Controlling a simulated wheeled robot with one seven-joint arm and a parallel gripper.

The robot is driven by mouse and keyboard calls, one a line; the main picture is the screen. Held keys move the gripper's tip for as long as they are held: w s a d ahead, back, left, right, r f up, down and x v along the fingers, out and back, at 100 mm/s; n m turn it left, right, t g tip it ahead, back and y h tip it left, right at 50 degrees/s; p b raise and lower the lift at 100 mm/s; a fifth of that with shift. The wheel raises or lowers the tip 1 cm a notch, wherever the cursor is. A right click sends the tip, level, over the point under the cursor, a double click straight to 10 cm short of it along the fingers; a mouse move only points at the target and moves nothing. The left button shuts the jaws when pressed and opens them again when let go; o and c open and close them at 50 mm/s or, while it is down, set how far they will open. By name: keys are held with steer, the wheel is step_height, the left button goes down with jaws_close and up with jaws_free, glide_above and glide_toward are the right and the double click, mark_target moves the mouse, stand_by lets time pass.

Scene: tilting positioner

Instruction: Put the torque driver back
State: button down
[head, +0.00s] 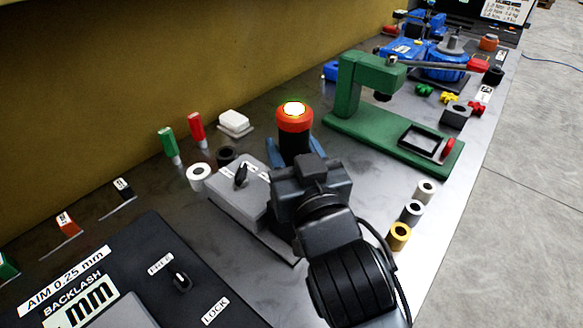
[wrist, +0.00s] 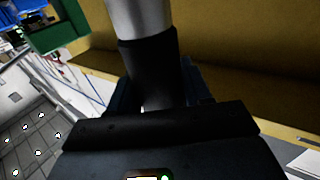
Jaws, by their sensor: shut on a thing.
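The torque driver (head: 295,122) appears to be the upright tool with an orange cap, a lit yellow-white top and a black grip. My gripper (head: 294,150) is shut around its black grip, with blue fingers on either side. In the wrist view the black part of the driver (wrist: 150,72) sits between the fingers, and a silver section extends beyond it to the picture's top edge. The driver's lower end is hidden behind my gripper and the grey box in the head view. I cannot tell whether it touches the bench. No holder for it is clearly visible.
A grey switch box (head: 238,196) stands close left of my gripper. A green press (head: 365,100) stands behind to the right. Red (head: 196,128) and green (head: 167,142) handled tools stand near the yellow wall.

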steer(key=shift+f, duration=1.95)
steer(key=shift+c, duration=2.4)
jaws_free()
steer(key=shift+f, duration=0.1)
steer(key=shift+r, duration=0.25)
steer(key=b+v, duration=0.2)
steer(key=v, duration=1)
steer(key=shift+b, duration=0.3)
steer(key=shift+f, duration=0.1)
